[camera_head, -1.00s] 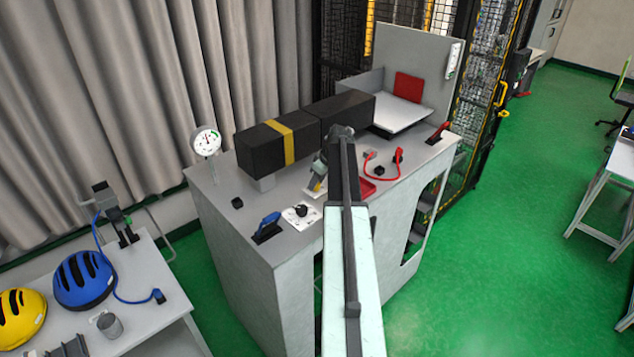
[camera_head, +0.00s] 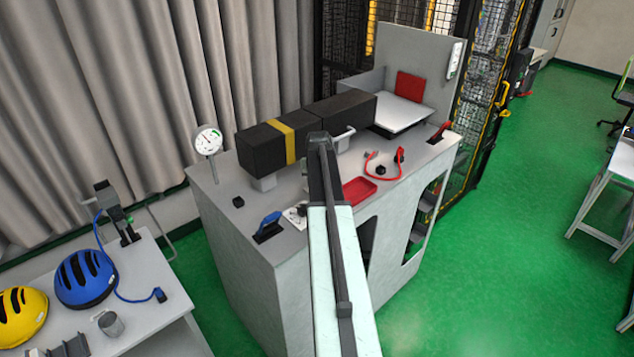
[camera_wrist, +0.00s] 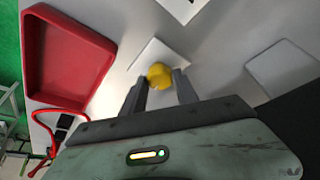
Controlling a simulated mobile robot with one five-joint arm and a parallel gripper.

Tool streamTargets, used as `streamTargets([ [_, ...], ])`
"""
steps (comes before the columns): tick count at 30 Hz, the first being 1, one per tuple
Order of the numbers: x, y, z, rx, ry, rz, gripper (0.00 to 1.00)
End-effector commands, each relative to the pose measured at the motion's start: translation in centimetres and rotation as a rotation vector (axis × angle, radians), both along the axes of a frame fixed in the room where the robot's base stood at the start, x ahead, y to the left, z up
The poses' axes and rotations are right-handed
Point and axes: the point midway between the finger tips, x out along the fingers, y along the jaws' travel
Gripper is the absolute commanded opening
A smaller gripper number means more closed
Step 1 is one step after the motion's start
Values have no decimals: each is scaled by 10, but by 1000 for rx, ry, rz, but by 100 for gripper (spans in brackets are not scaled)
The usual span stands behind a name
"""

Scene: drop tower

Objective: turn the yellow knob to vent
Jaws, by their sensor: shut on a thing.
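The yellow knob (camera_wrist: 160,75) shows in the wrist view, on a white square plate (camera_wrist: 150,55) on the grey bench top. My gripper (camera_wrist: 162,80) points at it, with one finger on each side, and is shut on it. Which way the knob points, and any labels on its plate, cannot be made out. In the head view my arm hides the knob and the gripper's fingertips.
On the bench in the head view are a red tray (camera_head: 358,191), a blue handle (camera_head: 267,227), a round dial gauge (camera_head: 208,140), a black box with a yellow band (camera_head: 270,147) and a red cable (camera_head: 370,168). Yellow and blue helmets lie on the left table.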

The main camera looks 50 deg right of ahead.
Motion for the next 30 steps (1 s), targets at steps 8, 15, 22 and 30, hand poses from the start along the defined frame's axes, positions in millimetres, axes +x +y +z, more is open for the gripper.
streamTargets([
  [8,0,1,0,2,1,-106,0],
  [15,0,1,0,2,2,-136,0],
  [22,0,1,0,2,2,-137,0],
  [30,0,1,0,2,1,-137,56],
])
